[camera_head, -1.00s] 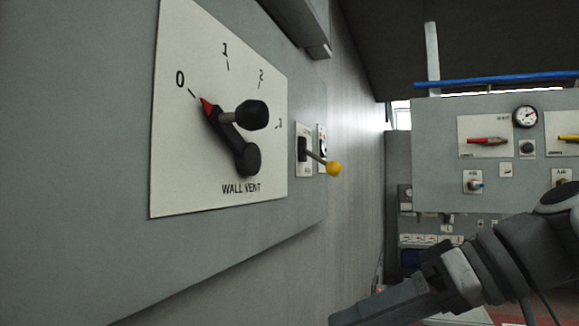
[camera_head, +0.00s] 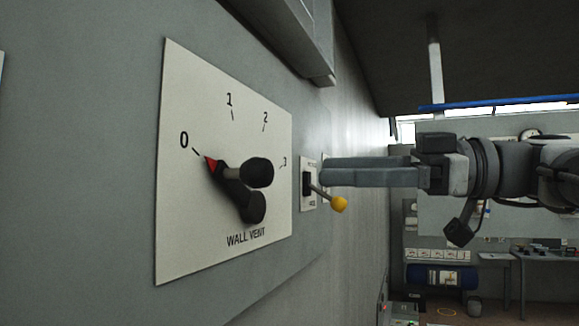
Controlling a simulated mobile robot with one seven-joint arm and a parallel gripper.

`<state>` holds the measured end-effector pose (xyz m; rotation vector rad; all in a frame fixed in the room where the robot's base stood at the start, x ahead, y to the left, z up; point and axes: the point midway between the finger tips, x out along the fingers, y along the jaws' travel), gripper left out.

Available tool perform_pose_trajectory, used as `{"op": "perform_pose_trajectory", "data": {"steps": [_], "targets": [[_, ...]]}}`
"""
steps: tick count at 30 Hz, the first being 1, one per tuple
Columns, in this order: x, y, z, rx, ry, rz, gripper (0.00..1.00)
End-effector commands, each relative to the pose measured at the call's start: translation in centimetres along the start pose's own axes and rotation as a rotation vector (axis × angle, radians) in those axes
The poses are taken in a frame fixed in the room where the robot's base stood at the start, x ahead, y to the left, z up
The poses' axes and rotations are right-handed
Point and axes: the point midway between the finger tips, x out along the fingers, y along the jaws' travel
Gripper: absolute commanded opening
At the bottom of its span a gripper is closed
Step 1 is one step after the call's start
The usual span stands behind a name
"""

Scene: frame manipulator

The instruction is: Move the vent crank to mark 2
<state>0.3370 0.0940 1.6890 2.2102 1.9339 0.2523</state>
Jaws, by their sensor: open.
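The vent crank (camera_head: 236,193) is a black arm with a red pointer tip and a black knob (camera_head: 257,172) standing out from it. It is mounted on a white plate (camera_head: 185,240) marked 0, 1, 2, 3 and "WALL VENT". The red tip points at the 0 mark (camera_head: 184,140). Mark 2 (camera_head: 265,118) is at the upper right of the dial. My gripper (camera_head: 325,171) is to the right of the crank, apart from it, with its fingers pointing left toward the wall panel. The gap between its fingers is hard to see from this side.
A small lever with a yellow ball (camera_head: 339,204) sticks out of the wall right of the dial, just below my fingers in the picture. A grey box (camera_head: 290,35) juts from the wall above. A blue roll (camera_head: 440,277) lies at a far bench.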

Motion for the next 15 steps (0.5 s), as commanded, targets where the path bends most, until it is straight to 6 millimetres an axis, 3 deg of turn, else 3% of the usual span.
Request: {"op": "perform_pose_trajectory", "data": {"steps": [9,15], "targets": [[6.9,0.0,-0.3,0.003,0.000,-0.003,0.77],[9.6,0.0,-0.1,0.002,-0.001,-0.001,0.77]]}}
